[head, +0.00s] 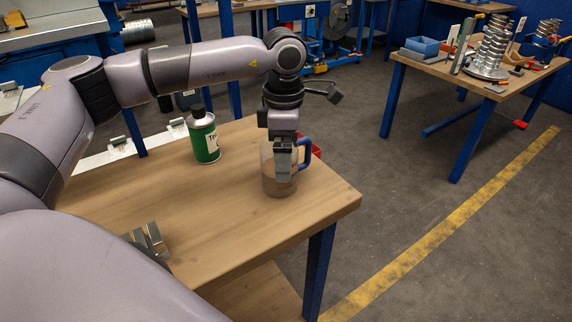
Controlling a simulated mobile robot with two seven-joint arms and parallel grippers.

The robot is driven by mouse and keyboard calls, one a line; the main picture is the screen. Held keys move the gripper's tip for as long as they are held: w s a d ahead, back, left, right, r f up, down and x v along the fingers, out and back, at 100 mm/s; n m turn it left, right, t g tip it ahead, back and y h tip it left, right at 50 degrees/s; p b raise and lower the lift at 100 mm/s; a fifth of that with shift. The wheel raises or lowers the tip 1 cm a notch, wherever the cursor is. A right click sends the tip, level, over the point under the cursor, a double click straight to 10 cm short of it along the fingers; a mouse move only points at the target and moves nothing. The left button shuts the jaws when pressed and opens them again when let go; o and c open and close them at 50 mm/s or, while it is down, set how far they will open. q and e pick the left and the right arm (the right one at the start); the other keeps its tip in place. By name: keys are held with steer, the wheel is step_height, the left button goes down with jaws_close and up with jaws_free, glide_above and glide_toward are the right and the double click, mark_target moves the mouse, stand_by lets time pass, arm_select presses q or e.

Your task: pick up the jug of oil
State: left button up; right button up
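The jug (270,181) is clear, with a blue handle (306,153) on its right and brownish contents low inside. It stands upright near the right end of the wooden table. My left gripper (283,174) points straight down at the jug, its fingers overlapping the jug's upper part. I cannot tell whether the fingers are inside the jug, in front of it or closed on its wall. The gripper body hides part of the jug's rim. My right gripper cannot be made out.
A green can (206,143) with a black cap stands left of the jug on the table (205,215). A red object (316,151) sits behind the handle. Grey metal pieces (152,240) lie at the near left. The table between is clear. Another bench (465,72) stands back right.

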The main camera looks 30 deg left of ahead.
arm_select(q)
steer(key=c, duration=1)
steer(key=shift+o, duration=0.2)
steer(key=shift+r, duration=0.2)
